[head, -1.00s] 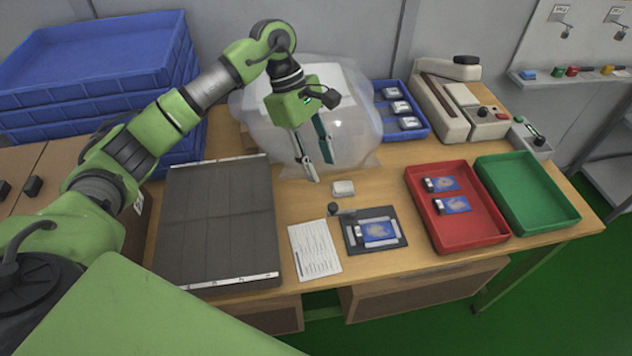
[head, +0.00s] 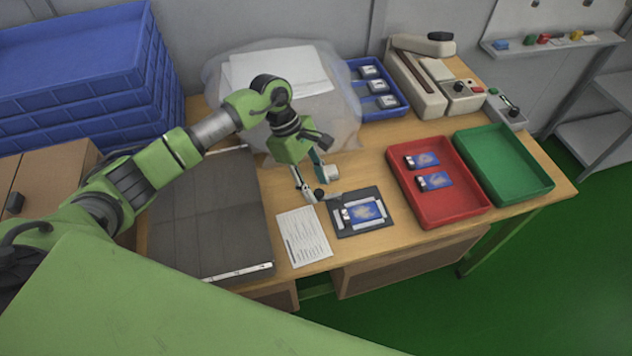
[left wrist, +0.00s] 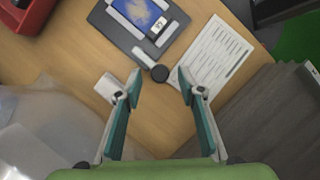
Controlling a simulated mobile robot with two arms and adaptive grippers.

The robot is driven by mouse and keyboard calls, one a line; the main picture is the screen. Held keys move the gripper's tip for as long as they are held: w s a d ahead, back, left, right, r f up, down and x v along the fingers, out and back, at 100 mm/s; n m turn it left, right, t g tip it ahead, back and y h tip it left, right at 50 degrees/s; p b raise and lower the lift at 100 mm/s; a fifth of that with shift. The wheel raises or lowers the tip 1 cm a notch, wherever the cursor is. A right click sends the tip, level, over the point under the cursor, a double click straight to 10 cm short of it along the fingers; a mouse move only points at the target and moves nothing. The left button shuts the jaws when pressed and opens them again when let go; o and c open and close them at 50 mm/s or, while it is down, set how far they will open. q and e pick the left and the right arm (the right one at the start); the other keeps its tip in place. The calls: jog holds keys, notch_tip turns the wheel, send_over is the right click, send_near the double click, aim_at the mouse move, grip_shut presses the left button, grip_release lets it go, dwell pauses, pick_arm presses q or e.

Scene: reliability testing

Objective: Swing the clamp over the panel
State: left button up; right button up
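The dark fixture plate (head: 384,222) lies on the table with a blue panel (head: 368,211) in its metal frame. The clamp (head: 320,194) has a round black knob and a short light bar at the plate's left edge, its knob off the panel. My left gripper (head: 316,188) points down at the knob. In the left wrist view, my left gripper (left wrist: 159,76) is open, with the clamp's knob (left wrist: 160,73) appearing between its fingertips, apart from both. The panel (left wrist: 140,11) is partly cut off there. My right gripper is not in view.
A small white block (head: 329,173) stands just behind the clamp. A printed sheet (head: 304,237) lies left of the plate. A red tray (head: 443,216) with two panels and an empty green tray (head: 505,172) are at right. A grey mat (head: 205,220) is at left.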

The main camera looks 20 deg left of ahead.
pick_arm(q)
jog(key=shift+d+f, duration=0.15)
jog(key=shift+f, duration=0.35)
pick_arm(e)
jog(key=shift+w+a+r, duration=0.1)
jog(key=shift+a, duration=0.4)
pick_arm(q)
grip_shut()
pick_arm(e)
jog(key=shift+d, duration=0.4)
